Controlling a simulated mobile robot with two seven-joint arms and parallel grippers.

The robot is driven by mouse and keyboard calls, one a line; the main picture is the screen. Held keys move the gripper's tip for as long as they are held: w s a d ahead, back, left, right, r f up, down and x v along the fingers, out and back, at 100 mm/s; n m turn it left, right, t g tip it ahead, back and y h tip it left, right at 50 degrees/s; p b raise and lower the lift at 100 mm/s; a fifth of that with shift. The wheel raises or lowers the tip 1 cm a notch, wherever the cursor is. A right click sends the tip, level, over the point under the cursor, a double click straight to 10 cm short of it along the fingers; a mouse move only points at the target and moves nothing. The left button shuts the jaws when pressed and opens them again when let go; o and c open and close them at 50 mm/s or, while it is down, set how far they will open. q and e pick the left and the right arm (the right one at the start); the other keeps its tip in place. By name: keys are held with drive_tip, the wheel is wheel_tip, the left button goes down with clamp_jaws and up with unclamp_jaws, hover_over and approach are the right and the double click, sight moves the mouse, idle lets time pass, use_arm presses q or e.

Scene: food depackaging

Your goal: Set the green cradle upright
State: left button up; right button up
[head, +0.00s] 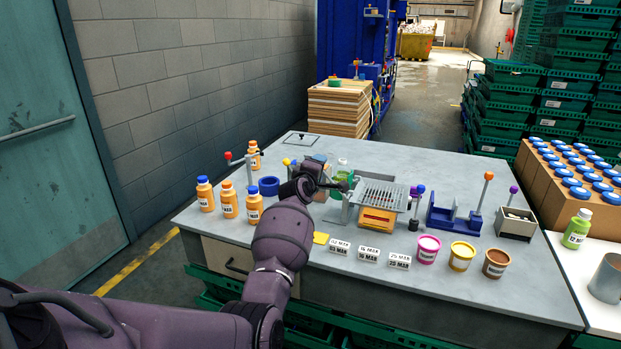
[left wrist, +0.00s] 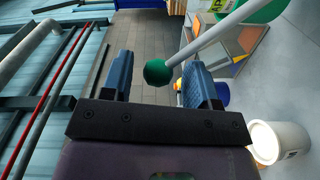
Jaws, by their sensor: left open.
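A green ball knob (left wrist: 157,72) on a pale rod (left wrist: 205,42) shows in the left wrist view, between the fingertips of my left gripper (left wrist: 157,80). The gripper is open and not closed on the knob. The rod slants up right toward a green part (left wrist: 264,9) at the top edge, probably the green cradle, cut off by the frame. In the head view my left gripper (head: 332,184) is over the table's middle, and green pieces (head: 343,169) show just behind it. The arm hides much there, so the cradle's tilt is unclear. My right gripper is not in view.
A metal rack with an orange front (head: 377,218) stands right of the gripper, then a blue cradle (head: 455,222) and a grey box (head: 515,225). Orange bottles (head: 228,204) and a blue ring (head: 268,186) stand left. Date tags (head: 368,256) and tubs (head: 428,250) line the front.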

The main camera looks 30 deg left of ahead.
use_arm(q)
drive_tip(key=v, duration=0.9)
drive_tip(key=shift+s+p, duration=0.3)
drive_tip(key=shift+d, duration=0.1)
drive_tip(key=d+r+m+t, duration=0.1)
drive_tip(key=d+r+m, duration=0.25)
drive_tip(key=m, duration=0.35)
drive_tip(key=s+d+f+m+h, duration=0.1)
drive_tip(key=s+d+f+m, duration=0.4)
drive_tip(key=s+f+m, duration=0.25)
drive_tip(key=s+d+f+m+g+h, duration=0.1)
drive_tip(key=s+d+f+m+g, duration=0.1)
drive_tip(key=s+f, duration=0.9)
drive_tip(key=s+d+f+m+g+h, duration=0.2)
drive_tip(key=s+d+f, duration=0.4)
drive_tip(key=s+f, duration=0.6)
drive_tip(key=s+m+g, duration=0.1)
drive_tip(key=s+g, duration=0.1)
drive_tip(key=s, duration=0.3)
drive_tip(key=shift+s+d+f, duration=0.2)
drive_tip(key=shift+s+f, duration=0.05)
drive_tip(key=shift+s, duration=0.05)
